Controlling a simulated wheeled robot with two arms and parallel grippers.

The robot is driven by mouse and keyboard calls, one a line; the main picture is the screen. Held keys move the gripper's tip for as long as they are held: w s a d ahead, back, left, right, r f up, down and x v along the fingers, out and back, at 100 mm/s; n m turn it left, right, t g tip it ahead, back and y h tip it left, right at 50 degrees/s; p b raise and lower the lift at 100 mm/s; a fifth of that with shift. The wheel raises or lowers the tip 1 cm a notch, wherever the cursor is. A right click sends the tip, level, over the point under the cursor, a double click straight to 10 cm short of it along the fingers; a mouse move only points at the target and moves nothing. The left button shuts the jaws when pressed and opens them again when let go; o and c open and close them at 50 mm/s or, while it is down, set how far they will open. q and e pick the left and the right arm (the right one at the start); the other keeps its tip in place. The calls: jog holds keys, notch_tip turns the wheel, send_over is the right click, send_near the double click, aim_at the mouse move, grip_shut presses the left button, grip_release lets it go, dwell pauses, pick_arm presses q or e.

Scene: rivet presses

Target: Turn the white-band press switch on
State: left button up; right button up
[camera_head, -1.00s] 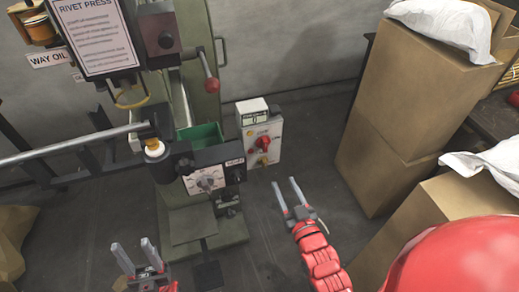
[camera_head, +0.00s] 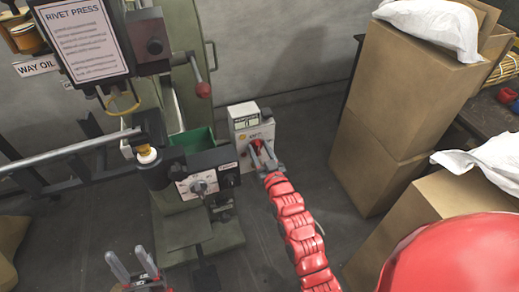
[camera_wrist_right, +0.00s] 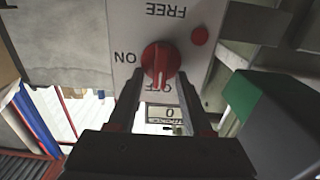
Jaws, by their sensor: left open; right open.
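The knob's pale mark runs roughly toward the OFF label. My right gripper (camera_head: 262,148) is open in front of the panel, its fingertips on either side of the knob; I cannot tell whether they touch it. My left gripper (camera_head: 127,258) is open and empty at the lower left.
The rivet press (camera_head: 190,215) with a dial box (camera_head: 208,177) and a red-balled lever (camera_head: 203,89) stands at left. Stacked cardboard boxes (camera_head: 395,95) rise at right. Dark floor (camera_head: 255,235) is free between them.

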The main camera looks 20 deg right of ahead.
grip_shut()
dwell(0.3)
jog(key=shift+f+m, duration=0.1)
jog(key=shift+m, duration=0.2)
jog(key=shift+d+f+m+b, duration=0.25)
jog(key=shift+m+b, duration=0.6)
jog(key=shift+m, duration=2)
jog(key=shift+d+f+m+b, duration=0.2)
jog(key=shift+m+b, duration=0.7)
jog(key=shift+m, duration=2)
jog(key=shift+d+f+m+b, duration=0.25)
jog(key=shift+m+b, duration=0.6)
jog(key=shift+m, duration=2)
jog(key=shift+a, duration=0.1)
grip_release()
